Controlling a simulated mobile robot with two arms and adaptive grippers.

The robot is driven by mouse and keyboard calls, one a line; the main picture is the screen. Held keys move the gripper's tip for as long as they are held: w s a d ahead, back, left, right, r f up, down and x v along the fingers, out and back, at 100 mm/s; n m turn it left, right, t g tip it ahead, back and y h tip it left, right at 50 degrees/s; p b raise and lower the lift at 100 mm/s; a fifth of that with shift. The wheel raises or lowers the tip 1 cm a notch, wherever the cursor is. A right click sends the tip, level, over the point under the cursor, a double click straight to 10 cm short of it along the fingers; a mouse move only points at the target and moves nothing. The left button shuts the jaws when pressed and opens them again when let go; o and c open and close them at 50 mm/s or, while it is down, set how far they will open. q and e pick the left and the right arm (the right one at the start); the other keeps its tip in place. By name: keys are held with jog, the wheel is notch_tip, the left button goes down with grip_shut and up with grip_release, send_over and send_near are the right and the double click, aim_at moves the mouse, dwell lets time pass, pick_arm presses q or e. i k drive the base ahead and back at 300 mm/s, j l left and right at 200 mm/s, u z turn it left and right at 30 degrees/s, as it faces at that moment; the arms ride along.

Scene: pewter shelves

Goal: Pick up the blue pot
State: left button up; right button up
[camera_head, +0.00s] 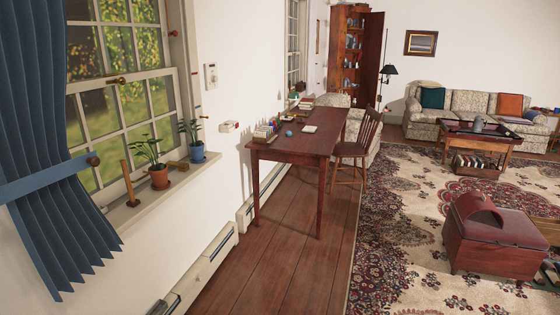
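The blue pot (197,152) holds a small green plant and stands upright on the white window sill (133,212) at the left. A terracotta pot (159,178) with another plant stands on the same sill, nearer to me and to the left of the blue pot. A small wooden block lies between the two pots. Neither of my grippers shows in the head view.
A blue curtain (45,150) hangs at the near left. A wooden desk (300,145) with small items and a chair (358,150) stand beyond the sill. The wooden floor (290,245) before the desk is clear. A dark red chest (492,235) stands on the patterned rug.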

aim_at(197, 148)
jog(key=i+u, duration=0.15)
jog(key=i, duration=0.4)
jog(key=i+l+u, duration=0.15)
jog(key=i, duration=0.4)
jog(key=i+l+u, duration=0.15)
jog(key=i, duration=0.4)
